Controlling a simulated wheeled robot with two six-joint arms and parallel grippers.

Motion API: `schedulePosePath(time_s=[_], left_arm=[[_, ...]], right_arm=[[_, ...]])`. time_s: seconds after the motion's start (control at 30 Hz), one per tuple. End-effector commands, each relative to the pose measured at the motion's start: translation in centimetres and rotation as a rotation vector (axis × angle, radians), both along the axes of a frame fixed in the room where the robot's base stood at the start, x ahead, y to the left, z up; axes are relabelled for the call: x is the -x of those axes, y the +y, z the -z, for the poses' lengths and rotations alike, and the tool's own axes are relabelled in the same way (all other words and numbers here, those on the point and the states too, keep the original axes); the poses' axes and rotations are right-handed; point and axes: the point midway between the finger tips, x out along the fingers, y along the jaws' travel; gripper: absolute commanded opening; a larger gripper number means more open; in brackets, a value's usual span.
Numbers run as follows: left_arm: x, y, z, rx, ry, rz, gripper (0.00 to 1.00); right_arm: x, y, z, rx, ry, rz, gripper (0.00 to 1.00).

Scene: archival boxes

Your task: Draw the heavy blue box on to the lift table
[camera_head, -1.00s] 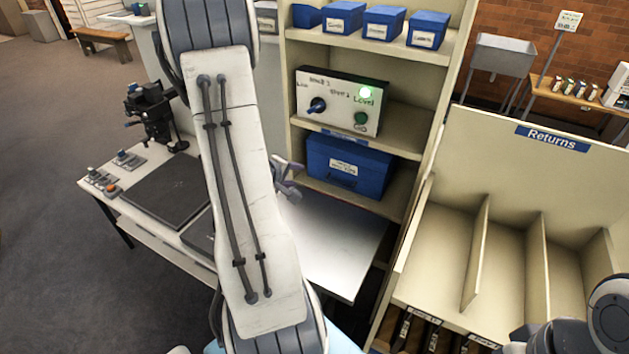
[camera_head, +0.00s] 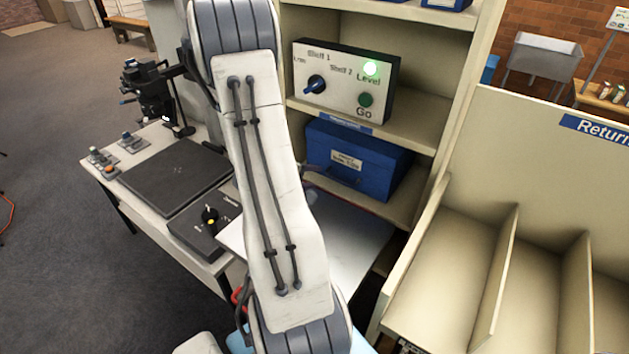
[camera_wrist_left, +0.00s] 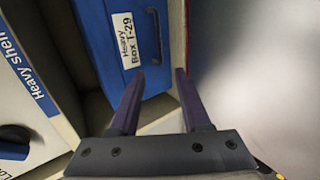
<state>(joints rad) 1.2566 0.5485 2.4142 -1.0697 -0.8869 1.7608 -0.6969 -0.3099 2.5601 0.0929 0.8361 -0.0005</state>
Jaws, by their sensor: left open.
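The heavy blue box (camera_head: 388,172) sits on a shelf below the control panel, with a white label and a dark handle on its front. It fills the top of the left wrist view (camera_wrist_left: 98,38), its label reading "Heavy Box T-29". My left gripper (camera_wrist_left: 159,74) is open, its purple fingers apart and pointing at the box front near the handle (camera_wrist_left: 154,36). I cannot tell whether they touch it. In the head view my left arm hides most of this gripper. The pale lift table (camera_head: 352,243) lies in front of the shelf, bare where visible. My right gripper is out of view.
The control panel (camera_head: 340,88) above the box has a blue knob, a lit green "Level" lamp and a green Go button. The Returns rack (camera_head: 455,240) stands at right with empty compartments. A bench (camera_head: 150,150) with a black pad and small controls is at left.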

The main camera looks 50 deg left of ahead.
Motion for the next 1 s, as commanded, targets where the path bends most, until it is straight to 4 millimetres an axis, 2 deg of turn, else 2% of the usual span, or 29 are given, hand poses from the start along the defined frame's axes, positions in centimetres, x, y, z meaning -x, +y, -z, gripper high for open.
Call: schedulePosePath(time_s=[0.2,0.37,0.47,0.8,1.0], left_arm=[[0.5,0.6,-0.1,-0.001,0.000,-0.012,0.47],[0.3,0.7,0.2,-0.001,0.000,-0.012,0.47],[-0.6,0.9,0.8,0.001,0.001,-0.008,0.47],[-5.5,2.2,4.1,0.000,0.002,-0.004,0.47],[-7.3,2.8,5.4,0.000,0.001,-0.006,0.47]], right_arm=[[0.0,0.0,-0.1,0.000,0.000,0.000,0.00],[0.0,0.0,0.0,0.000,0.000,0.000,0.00],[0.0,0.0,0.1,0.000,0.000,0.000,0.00],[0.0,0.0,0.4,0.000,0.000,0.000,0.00],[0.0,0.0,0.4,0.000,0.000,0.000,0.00]])
